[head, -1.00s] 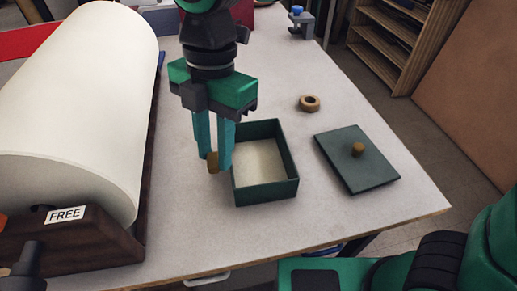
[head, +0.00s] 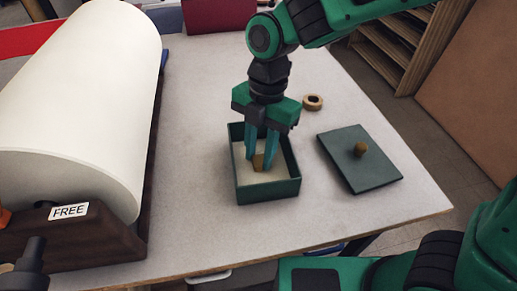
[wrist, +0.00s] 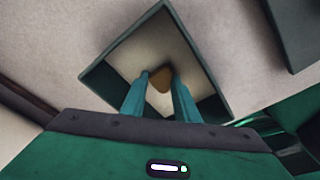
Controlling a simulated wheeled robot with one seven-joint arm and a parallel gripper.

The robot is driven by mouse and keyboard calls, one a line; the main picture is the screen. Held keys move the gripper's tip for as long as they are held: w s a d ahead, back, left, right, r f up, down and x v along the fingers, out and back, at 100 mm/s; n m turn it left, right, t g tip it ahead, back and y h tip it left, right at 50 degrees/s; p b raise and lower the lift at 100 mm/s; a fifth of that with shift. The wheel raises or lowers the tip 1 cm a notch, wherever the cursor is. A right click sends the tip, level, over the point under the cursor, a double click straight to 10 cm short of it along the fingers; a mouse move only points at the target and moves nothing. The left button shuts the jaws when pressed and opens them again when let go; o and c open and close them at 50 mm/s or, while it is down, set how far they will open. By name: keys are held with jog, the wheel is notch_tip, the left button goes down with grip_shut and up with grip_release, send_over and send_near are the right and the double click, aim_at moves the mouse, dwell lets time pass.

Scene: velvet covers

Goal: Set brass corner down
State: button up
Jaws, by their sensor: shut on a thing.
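The brass corner (head: 258,162) is a small brown-gold piece between the fingertips of my gripper (head: 261,158). My gripper is shut on it and reaches down into the open green box (head: 268,194), over its pale floor. In the wrist view the brass corner (wrist: 160,79) shows between the two teal fingers (wrist: 160,80), inside the outline of the box (wrist: 205,45). I cannot tell whether the corner touches the box floor.
A green lid with a round knob (head: 362,175) lies right of the box. A wooden ring (head: 313,103) lies behind it. A large cream roll in a dark wooden cradle (head: 75,110) labelled FREE fills the left. The table in front of the box is clear.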

jog(key=shift+f, duration=0.15)
jog(key=o, duration=1)
jog(key=r, duration=0.4)
jog(key=w+r, duration=0.1)
jog(key=r, duration=0.3)
jog(key=d+r, duration=0.1)
jog(key=r, duration=0.3)
jog(key=shift+w+r, duration=0.1)
jog(key=shift+w, duration=0.15)
jog(key=shift+d, duration=0.1)
